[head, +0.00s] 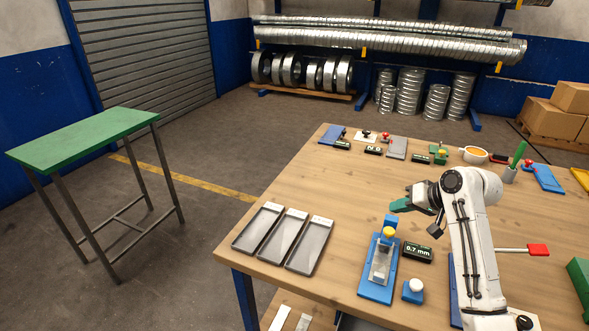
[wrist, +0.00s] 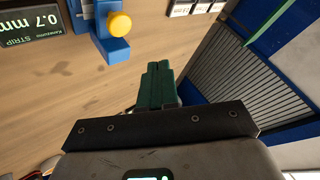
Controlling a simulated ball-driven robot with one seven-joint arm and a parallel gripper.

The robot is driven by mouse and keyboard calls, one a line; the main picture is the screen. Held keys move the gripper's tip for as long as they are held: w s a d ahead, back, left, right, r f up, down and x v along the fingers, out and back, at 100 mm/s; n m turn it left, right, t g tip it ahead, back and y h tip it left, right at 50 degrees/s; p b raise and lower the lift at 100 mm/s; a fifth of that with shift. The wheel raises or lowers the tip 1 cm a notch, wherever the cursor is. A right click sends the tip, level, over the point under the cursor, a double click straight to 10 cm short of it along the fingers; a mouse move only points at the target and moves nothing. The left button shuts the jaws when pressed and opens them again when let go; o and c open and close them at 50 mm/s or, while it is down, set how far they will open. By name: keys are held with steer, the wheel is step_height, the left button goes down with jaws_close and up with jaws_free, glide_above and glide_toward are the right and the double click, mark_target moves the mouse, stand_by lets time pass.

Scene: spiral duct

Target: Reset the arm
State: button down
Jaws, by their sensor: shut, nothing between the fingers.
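My white arm rises from the right side of the wooden table in the head view and bends over it. My gripper (head: 401,205) is held above the table, pointing left, with green fingers. In the wrist view the green fingers of my gripper (wrist: 159,72) lie side by side, closed, with nothing between them. Below and a little left of it in the head view stands a blue fixture (head: 378,268) with a yellow knob. The same fixture shows at the top of the wrist view (wrist: 108,38), apart from the fingers.
Three grey trays (head: 282,238) lie at the table's left front. A "0.7 mm" display (head: 418,251) and a white-knobbed blue block (head: 413,290) sit near the fixture. Small devices line the back edge. A green-topped table (head: 80,138) stands apart at left. The table's middle is clear.

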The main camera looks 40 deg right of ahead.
steer(key=shift+w+a, duration=0.1)
steer(key=w+a+f+n+g+y, duration=0.1)
steer(key=a+f, duration=0.3)
steer(key=a, duration=0.5)
steer(key=a+f+n+g+y, duration=0.15)
steer(key=a+f, duration=0.25)
steer(key=a, duration=0.4)
steer(key=w+a+f+n+g, duration=0.1)
steer(key=a+f, duration=0.3)
steer(key=a, duration=0.5)
steer(key=s+a+f+n+g, duration=0.2)
steer(key=s+a+f, duration=0.2)
steer(key=s+a, duration=0.4)
steer(key=s+a+f+n+g+h, duration=0.1)
steer(key=s+n+g+h, duration=0.1)
steer(key=s, duration=0.8)
steer(key=shift+s+n+g, duration=0.35)
steer(key=shift+n, duration=0.2)
steer(key=shift+a, duration=0.15)
